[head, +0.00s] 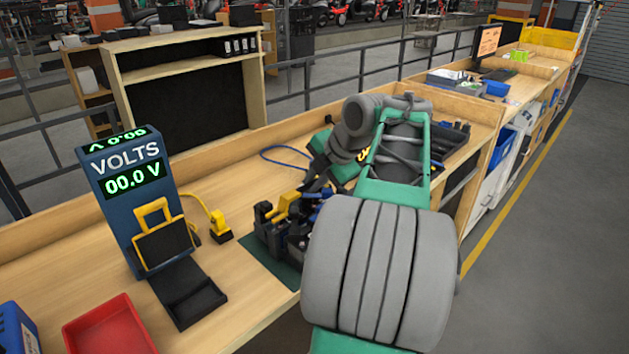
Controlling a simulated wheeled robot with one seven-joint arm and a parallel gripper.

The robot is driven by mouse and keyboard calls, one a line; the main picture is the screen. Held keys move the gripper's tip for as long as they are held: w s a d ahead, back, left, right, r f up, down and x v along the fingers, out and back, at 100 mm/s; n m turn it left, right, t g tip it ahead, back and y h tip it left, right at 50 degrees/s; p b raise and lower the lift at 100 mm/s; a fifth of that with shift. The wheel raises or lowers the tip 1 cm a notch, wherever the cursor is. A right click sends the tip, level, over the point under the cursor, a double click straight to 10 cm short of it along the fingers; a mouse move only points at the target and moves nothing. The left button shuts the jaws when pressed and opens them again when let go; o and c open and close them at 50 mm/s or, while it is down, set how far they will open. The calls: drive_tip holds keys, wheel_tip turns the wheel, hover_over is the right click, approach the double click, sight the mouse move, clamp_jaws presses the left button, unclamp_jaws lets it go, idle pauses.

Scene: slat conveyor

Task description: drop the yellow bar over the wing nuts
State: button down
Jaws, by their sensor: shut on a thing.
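A dark assembly with black and blue parts (299,238) stands on a dark green mat (272,262) on the wooden bench. A yellow piece (284,203), which looks like the yellow bar, shows at the top of this assembly, beside my gripper (308,199). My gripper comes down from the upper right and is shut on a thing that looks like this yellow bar. My arm hides the right side of the assembly. The wing nuts are too small or hidden to make out. I cannot tell whether the bar touches the assembly.
A blue voltage tester (128,205) reading 00.0 V stands left, with a black tray (190,297) before it. A yellow plug (219,226) on a cord lies between tester and assembly. A red bin (108,327) is front left. A blue cable (284,152) lies behind.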

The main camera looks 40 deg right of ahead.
drive_tip(key=shift+f+b, duration=1.6)
drive_tip(key=shift+b, duration=0.1)
drive_tip(key=c, duration=1.4)
unclamp_jaws()
drive_tip(key=shift+o, duration=0.2)
drive_tip(key=shift+r, duration=0.1)
drive_tip(key=p+v, duration=0.1)
drive_tip(key=v, duration=0.6)
drive_tip(key=shift+r+p, duration=0.15)
drive_tip(key=shift+p, duration=0.25)
drive_tip(key=shift+s+r, duration=0.2)
drive_tip(key=shift+s, duration=0.05)
